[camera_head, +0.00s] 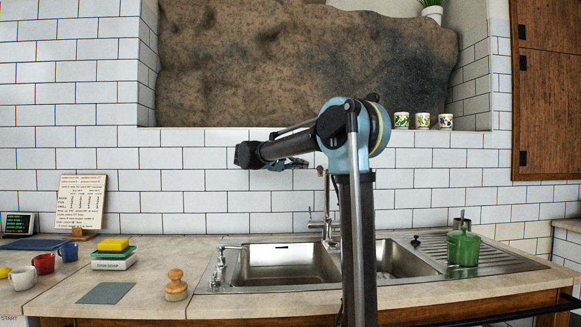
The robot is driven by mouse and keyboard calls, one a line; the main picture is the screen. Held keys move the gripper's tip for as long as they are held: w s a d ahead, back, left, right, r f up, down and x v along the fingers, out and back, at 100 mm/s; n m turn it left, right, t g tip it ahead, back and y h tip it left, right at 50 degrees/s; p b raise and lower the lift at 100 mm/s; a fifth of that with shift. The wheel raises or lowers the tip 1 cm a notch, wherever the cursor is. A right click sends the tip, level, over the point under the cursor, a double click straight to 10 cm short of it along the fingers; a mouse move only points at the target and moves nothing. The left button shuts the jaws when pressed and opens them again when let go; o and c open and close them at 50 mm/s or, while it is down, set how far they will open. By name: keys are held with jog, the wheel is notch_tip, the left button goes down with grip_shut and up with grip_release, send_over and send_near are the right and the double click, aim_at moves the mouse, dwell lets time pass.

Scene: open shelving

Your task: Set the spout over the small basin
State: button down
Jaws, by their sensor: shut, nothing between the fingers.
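The steel tap (327,217) rises from the back of the sink near the divide between the basins. Its upper part shows as a thin upright, and my arm partly covers the area to its right. I cannot tell which way the spout points. The small basin (396,262) is right of my arm column, its left part hidden. The large basin (285,268) is to the left. My gripper (296,163) is shut and empty, raised in front of the tiled wall, above and left of the tap, apart from it.
A green pot (463,248) stands on the drainer at right. A soap dispenser (222,258), wooden brush (176,285), sponges (114,245) and mugs (44,263) are at left. Three patterned cups (422,121) stand on the ledge. Wooden cabinets (547,90) flank the right.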

jog(key=shift+s+d+f, duration=0.15)
jog(key=shift+s+d, duration=0.1)
jog(key=shift+d, duration=0.35)
jog(key=shift+s+d+f, duration=0.1)
jog(key=shift+s+d, duration=0.1)
jog(key=shift+d, duration=0.45)
jog(key=shift+s+d+f, duration=0.15)
jog(key=shift+s+d, duration=0.1)
jog(key=shift+d, duration=0.35)
jog(key=shift+a, duration=0.15)
